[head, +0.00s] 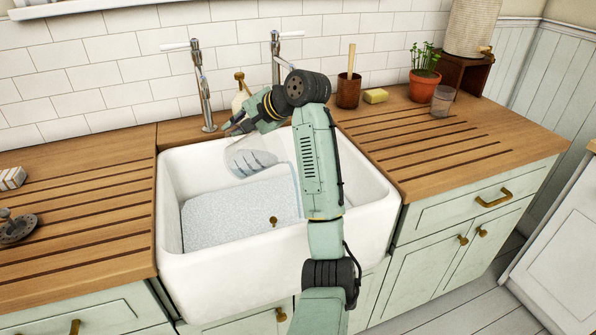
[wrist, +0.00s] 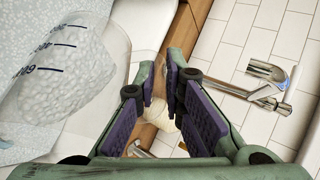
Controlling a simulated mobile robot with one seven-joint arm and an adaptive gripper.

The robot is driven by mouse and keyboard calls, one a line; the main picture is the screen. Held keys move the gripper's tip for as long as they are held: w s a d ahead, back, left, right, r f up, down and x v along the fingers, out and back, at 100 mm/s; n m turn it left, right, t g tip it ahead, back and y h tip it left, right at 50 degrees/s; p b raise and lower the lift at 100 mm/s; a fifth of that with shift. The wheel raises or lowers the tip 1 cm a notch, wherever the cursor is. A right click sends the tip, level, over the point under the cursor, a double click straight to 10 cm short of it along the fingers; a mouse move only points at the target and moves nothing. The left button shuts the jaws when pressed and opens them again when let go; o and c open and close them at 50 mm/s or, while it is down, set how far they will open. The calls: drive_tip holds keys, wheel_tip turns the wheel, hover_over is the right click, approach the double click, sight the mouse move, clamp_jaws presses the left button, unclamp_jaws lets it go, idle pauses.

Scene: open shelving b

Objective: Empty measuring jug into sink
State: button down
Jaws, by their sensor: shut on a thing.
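The measuring jug (head: 250,160) is clear with dark blue graduation marks. It is tilted well over above the back left of the white sink (head: 170,215). In the wrist view the jug (wrist: 62,65) lies to the left of the fingers, its marks showing upside down. My gripper (head: 232,127) is shut on the jug at the sink's back edge. In the wrist view my gripper (wrist: 163,75) has both pads close together, but the gripped part is hard to make out.
A pale blue speckled area (head: 240,215) covers much of the sink floor. A brown pot (head: 348,92), yellow sponge (head: 376,96), plant (head: 425,75) and glass (head: 442,101) stand right.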

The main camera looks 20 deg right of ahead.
drive_tip(key=shift+s+d+r+y, duration=0.15)
drive_tip(key=shift+d+r+y, duration=0.25)
drive_tip(key=shift+r, duration=0.15)
idle(1.1)
